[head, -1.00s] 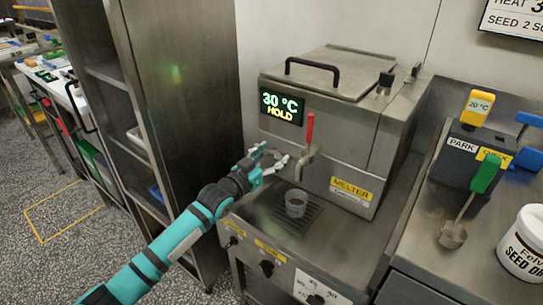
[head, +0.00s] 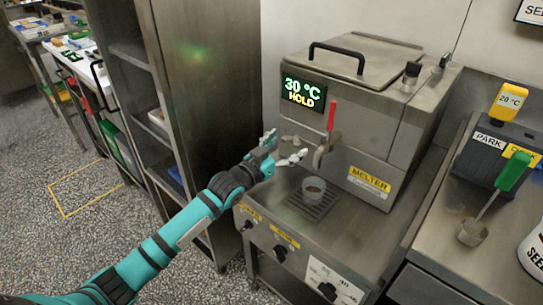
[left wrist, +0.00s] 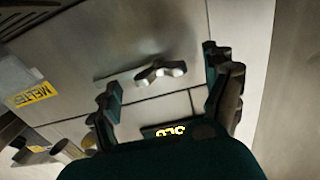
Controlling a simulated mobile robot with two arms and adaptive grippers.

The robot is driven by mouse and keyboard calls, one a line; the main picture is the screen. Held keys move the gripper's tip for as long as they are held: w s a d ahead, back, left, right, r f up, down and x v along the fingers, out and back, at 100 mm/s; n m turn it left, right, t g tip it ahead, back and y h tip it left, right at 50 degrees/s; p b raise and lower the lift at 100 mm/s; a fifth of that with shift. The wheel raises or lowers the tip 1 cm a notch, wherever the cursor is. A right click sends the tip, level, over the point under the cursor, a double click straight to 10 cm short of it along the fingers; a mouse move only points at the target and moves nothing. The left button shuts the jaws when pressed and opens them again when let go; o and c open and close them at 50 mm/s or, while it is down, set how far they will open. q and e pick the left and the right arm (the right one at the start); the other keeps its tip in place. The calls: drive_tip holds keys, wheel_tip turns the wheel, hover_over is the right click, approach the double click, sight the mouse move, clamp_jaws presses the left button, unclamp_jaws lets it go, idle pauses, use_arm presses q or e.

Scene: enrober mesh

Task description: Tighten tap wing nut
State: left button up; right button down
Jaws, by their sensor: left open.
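The melter (head: 372,122) is a steel box with a lit display. Its tap (head: 324,149) has a red upright lever and stands over a small cup. A grey wing nut (left wrist: 160,72) sits on the steel panel in the left wrist view, its two wings spread sideways. In the head view the wing nut (head: 290,139) is small, just behind my fingers. My left gripper (head: 286,145) is open and empty, left of the tap. In the left wrist view the nut lies between the lines of the two fingers (left wrist: 168,100), apart from both. My right gripper is out of view.
A cup (head: 314,188) stands on the drip grate below the tap. Knobs line the front below. A tall steel rack (head: 205,80) stands to the left. A ladle with a green handle (head: 513,170) and a tub (head: 535,255) are on the right counter.

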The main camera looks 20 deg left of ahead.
use_arm(q)
drive_tip(key=v, duration=1)
drive_tip(key=shift+r, duration=0.1)
